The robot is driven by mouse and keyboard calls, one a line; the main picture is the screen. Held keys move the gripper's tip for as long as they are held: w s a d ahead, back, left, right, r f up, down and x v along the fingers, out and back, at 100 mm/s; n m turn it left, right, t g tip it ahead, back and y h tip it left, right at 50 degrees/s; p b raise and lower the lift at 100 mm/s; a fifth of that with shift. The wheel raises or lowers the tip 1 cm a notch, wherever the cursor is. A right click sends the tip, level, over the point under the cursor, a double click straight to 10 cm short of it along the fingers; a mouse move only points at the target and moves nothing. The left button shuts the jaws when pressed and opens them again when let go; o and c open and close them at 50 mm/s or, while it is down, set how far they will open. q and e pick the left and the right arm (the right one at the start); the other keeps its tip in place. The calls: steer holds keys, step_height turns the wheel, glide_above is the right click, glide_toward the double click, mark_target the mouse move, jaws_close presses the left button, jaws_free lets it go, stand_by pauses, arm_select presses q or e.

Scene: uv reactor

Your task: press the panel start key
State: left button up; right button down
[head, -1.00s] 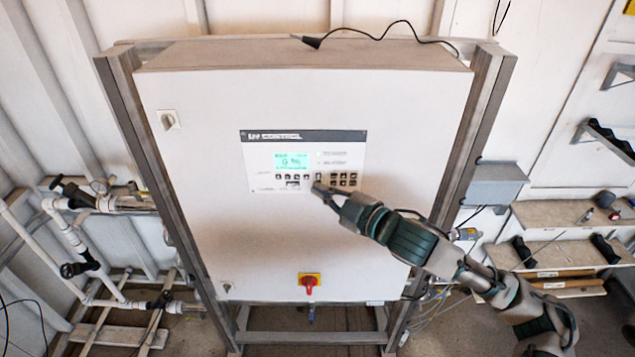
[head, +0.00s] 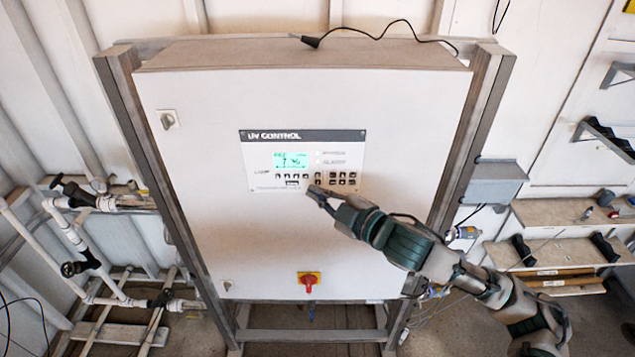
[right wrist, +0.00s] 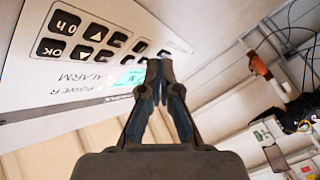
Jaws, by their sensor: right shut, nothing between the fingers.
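The UV control panel (head: 303,160) is a light plate with a lit green screen (head: 290,160) and rows of small black keys, set in the front of a white cabinet (head: 220,225). My right gripper (head: 314,191) is shut and empty, its tips just below the key rows, near the middle. Whether the tips touch the panel I cannot tell. In the right wrist view the shut fingertips (right wrist: 157,66) show beside the panel, with black keys (right wrist: 82,42) at upper left and part of the green screen behind the fingers. I cannot make out which key is start. My left gripper is not in view.
A red and yellow switch (head: 309,283) sits low on the cabinet. A black cable (head: 385,27) lies on the cabinet top. White pipes (head: 75,235) stand at the left, and shelves with tools (head: 565,250) at the right.

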steer(key=s, duration=0.5)
stand_by(0.5)
stand_by(0.6)
